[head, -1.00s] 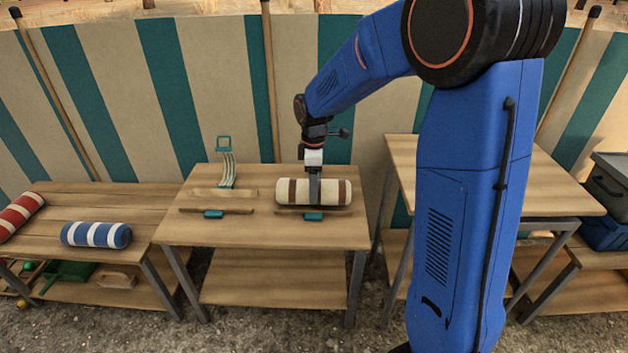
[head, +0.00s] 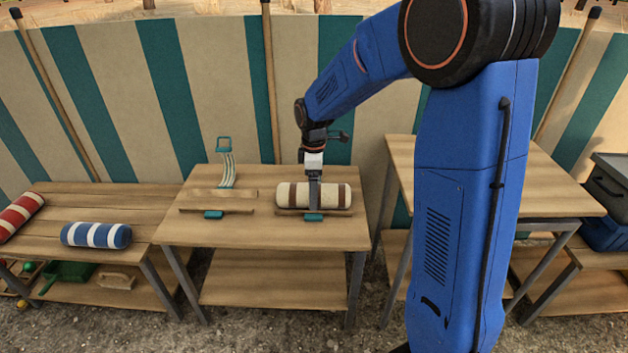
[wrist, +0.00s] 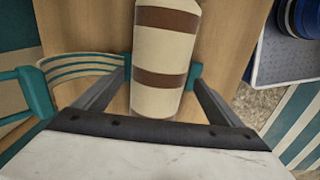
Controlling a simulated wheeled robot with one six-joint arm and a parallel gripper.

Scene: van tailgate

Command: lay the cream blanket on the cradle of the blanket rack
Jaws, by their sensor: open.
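The cream blanket (head: 333,195), a roll with brown bands, lies level along the right-hand wooden cradle (head: 284,211) on the middle table. It appears to rest on the cradle; the contact is partly hidden. My gripper (head: 315,197) reaches down over the roll's middle. A teal tab (head: 313,217) shows at the cradle's front.
A second, empty wooden cradle (head: 216,209) stands to the left, with a teal-striped strap (head: 227,170) behind it. A blue-striped roll (head: 96,235) and a red-striped roll (head: 20,214) lie on the left table. A taller table (head: 560,190) stands right. The middle table's front is clear.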

